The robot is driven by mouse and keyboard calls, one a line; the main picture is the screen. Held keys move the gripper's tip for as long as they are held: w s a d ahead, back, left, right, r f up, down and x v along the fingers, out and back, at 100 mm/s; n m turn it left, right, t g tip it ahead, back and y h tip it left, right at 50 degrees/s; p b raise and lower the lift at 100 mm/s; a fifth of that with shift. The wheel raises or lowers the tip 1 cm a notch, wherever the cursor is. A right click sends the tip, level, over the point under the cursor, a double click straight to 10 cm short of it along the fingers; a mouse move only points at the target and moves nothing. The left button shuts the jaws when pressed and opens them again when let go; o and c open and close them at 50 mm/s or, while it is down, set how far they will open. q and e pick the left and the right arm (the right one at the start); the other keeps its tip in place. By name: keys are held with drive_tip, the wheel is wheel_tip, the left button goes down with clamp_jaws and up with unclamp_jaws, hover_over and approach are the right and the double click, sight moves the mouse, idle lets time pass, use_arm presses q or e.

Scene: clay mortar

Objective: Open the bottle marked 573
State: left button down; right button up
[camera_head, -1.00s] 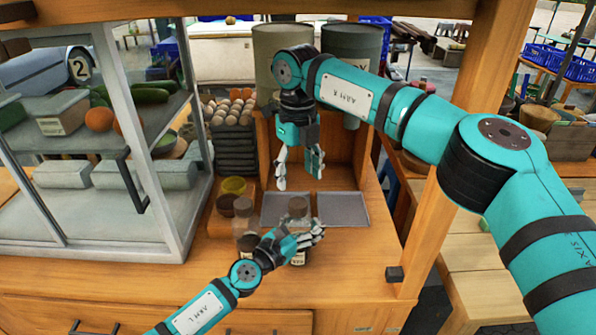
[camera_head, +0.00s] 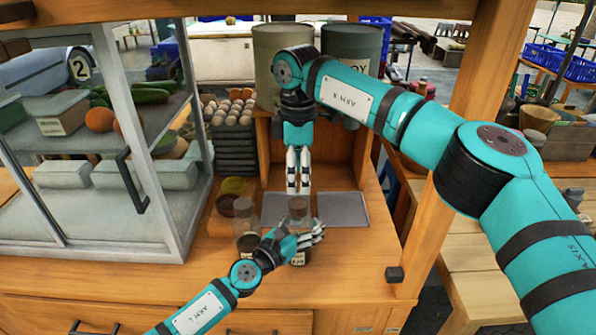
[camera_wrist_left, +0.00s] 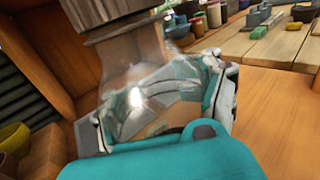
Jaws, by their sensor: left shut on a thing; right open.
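A glass bottle (camera_head: 298,213) stands upright on the wooden counter, with a pale label low on its front that is too small to read. My left gripper (camera_head: 310,236) is shut around its middle. In the left wrist view the clear bottle (camera_wrist_left: 140,65) sits between the fingers, with a brown wood-like stopper (camera_wrist_left: 105,12) on top. My right gripper (camera_head: 298,184) hangs just above and behind the bottle, fingers pointing down. It is open, though its fingers look close together from this side, and it holds nothing visible.
A similar bottle (camera_head: 245,215) stands just left of the held one. Grey trays (camera_head: 342,208) lie behind them. Small bowls (camera_head: 233,186), egg trays (camera_head: 237,150) and a glass cabinet (camera_head: 160,215) stand to the left. The counter's front right is clear.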

sight(298, 203)
drive_tip(key=shift+f, duration=4)
drive_tip(key=shift+c, duration=0.5)
